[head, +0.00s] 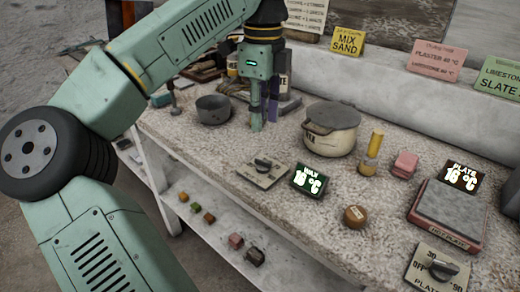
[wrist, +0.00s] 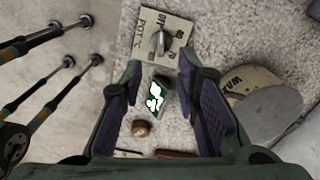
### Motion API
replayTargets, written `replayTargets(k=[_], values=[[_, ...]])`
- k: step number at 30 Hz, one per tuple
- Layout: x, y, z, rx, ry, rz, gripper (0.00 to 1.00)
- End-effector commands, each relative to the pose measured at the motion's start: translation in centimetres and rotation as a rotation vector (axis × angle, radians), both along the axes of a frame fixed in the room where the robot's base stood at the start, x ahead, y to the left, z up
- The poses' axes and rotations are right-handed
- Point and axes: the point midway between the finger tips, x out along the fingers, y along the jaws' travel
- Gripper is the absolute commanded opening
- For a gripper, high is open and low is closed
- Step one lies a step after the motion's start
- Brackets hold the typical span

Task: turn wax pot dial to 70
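The wax pot (head: 335,137) is a cream pot with a grey lid on the speckled bench; part of it shows at the right in the wrist view (wrist: 262,92). Its dial plate (head: 252,178) lies in front of it, with a dark knob (head: 263,163). In the wrist view the plate (wrist: 178,28) is at the top, and its knob (wrist: 160,42) appears to point toward OFF. The wax display (head: 309,180) reads 16 °C. My gripper (head: 264,116) points down behind the dial, apart from it. In the wrist view its fingers (wrist: 161,72) are spread and empty.
A grey pan (head: 213,109) stands left of my gripper. Bench around the wax dial is mostly clear.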

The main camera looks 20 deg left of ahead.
Motion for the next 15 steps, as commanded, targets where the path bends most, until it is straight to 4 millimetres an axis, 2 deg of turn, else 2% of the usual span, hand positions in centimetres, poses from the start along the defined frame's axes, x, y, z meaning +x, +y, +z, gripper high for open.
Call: replayTargets(k=[12, 15], values=[[0.0, -0.2, -7.4, -0.007, -0.001, -0.010, 0.29], [0.0, -0.2, -8.7, -0.007, -0.001, -0.010, 0.29]])
